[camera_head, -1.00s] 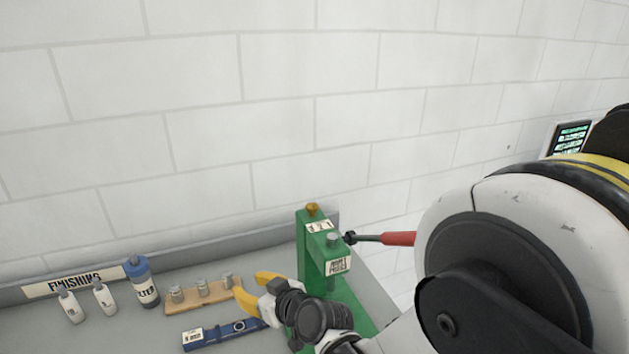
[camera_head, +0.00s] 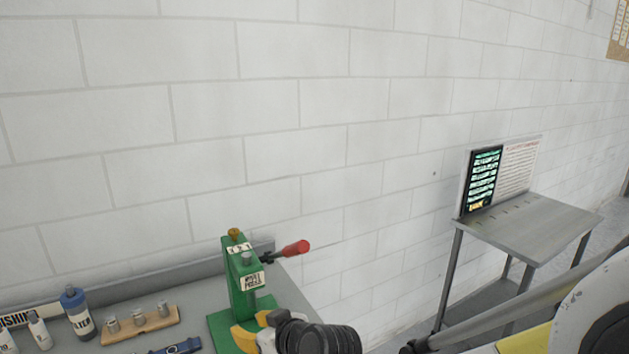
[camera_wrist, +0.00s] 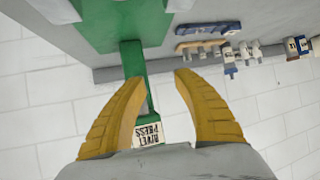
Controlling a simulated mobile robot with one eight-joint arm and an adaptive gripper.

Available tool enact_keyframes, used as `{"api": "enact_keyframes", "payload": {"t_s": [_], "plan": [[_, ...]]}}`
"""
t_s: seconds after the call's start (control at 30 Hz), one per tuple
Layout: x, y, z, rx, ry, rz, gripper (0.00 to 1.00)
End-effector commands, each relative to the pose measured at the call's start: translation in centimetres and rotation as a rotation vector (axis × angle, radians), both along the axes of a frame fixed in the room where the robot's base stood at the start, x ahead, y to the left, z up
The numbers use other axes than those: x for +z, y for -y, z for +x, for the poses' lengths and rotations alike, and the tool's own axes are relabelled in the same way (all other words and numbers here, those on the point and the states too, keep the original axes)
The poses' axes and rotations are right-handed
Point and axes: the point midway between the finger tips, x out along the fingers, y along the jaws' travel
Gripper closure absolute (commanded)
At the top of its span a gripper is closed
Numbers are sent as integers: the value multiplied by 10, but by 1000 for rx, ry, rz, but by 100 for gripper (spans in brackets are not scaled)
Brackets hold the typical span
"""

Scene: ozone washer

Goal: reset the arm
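My gripper (camera_head: 254,338) has yellow fingers and is at the bottom of the head view, in front of the green rivet press. In the wrist view my gripper (camera_wrist: 160,82) is open, its two fingers spread apart with nothing held between them. The press (camera_head: 240,285) stands on the grey bench, with a red-tipped lever pointing right. In the wrist view the press (camera_wrist: 133,60) and its label show beyond and between the fingers. I cannot tell the exact gap between gripper and press.
On the grey bench (camera_head: 190,295) left of the press are a wooden block (camera_head: 142,327) with metal cylinders, a blue bottle (camera_head: 78,315), a white bottle (camera_head: 39,332) and a dark blue tool (camera_head: 182,347). A metal side table (camera_head: 535,225) with a screen (camera_head: 484,180) stands to the right.

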Motion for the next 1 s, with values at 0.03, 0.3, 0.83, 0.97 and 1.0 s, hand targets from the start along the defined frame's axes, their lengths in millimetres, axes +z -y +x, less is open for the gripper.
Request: {"api": "enact_keyframes", "payload": {"t_s": [0.03,0.3,0.83,0.97,1.0], "plan": [[6,14,-1,-22,-13,-9,64],[37,125,-27,-227,-139,-80,64],[41,314,-158,-718,-386,-185,64],[41,314,-158,-718,-386,-185,64],[41,314,-158,-718,-386,-185,64]]}}
